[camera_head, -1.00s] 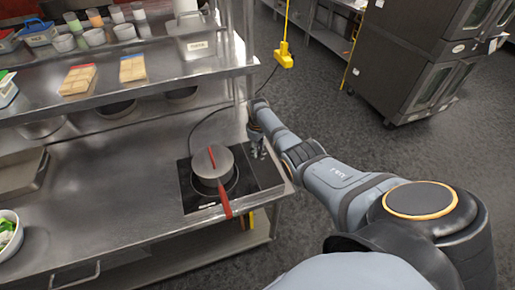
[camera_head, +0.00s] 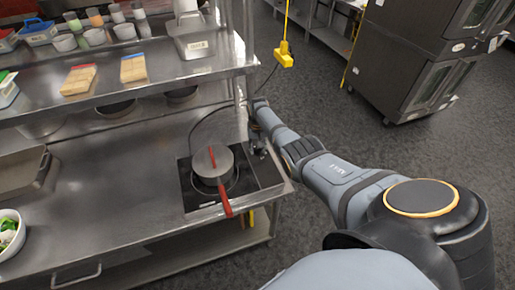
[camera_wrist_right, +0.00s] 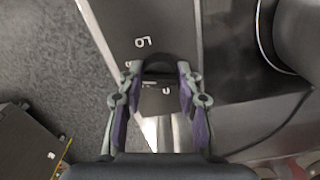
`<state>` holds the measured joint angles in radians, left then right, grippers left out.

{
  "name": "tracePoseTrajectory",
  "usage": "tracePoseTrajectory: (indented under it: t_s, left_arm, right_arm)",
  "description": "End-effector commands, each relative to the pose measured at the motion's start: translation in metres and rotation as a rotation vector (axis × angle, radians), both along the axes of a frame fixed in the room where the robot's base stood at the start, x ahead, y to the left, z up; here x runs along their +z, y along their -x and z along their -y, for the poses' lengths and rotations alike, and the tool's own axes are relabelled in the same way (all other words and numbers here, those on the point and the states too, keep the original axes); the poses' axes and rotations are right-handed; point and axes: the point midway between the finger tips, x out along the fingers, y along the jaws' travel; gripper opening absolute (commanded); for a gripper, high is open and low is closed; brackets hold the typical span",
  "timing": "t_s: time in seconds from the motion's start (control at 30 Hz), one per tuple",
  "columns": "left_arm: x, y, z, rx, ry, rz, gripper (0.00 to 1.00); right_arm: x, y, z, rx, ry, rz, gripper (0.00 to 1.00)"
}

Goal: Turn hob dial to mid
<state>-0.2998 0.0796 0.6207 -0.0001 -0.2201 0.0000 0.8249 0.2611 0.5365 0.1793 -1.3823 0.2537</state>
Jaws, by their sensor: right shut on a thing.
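My right gripper (camera_head: 258,150) is at the right part of the hob, beside the pot. In the right wrist view my right gripper (camera_wrist_right: 160,72) has its two purple-padded fingers on either side of the dark hob dial (camera_wrist_right: 157,62), shut on it. The letters "LO" show on the panel beside the dial. The fingers and the dim picture hide the dial's exact setting. My left gripper is not in view.
The pot's red handle (camera_head: 225,203) reaches over the hob's front edge. A black cable (camera_head: 196,124) runs behind the hob. Steel shelves (camera_head: 160,82) with cutting boards and containers stand above the counter.

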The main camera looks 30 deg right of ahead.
Motion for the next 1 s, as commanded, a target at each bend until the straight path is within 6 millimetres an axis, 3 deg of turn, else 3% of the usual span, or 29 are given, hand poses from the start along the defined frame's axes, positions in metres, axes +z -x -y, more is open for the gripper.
tracePoseTrajectory:
  t_s: [0.77,0.8,0.97,1.0]
  left_arm:
    - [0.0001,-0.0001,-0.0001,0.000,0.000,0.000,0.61]
    - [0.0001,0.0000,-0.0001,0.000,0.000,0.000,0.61]
    - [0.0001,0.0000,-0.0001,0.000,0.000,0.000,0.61]
    - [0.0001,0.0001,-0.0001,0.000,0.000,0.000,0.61]
  right_arm:
    - [0.0016,-0.0015,0.0006,-0.104,0.002,0.005,0.03]
    - [0.0016,-0.0015,0.0006,-0.104,0.002,0.005,0.36]
    - [0.0011,-0.0010,0.0004,-0.104,0.001,0.003,0.58]
    - [0.0010,-0.0009,0.0004,-0.104,0.001,0.003,0.58]
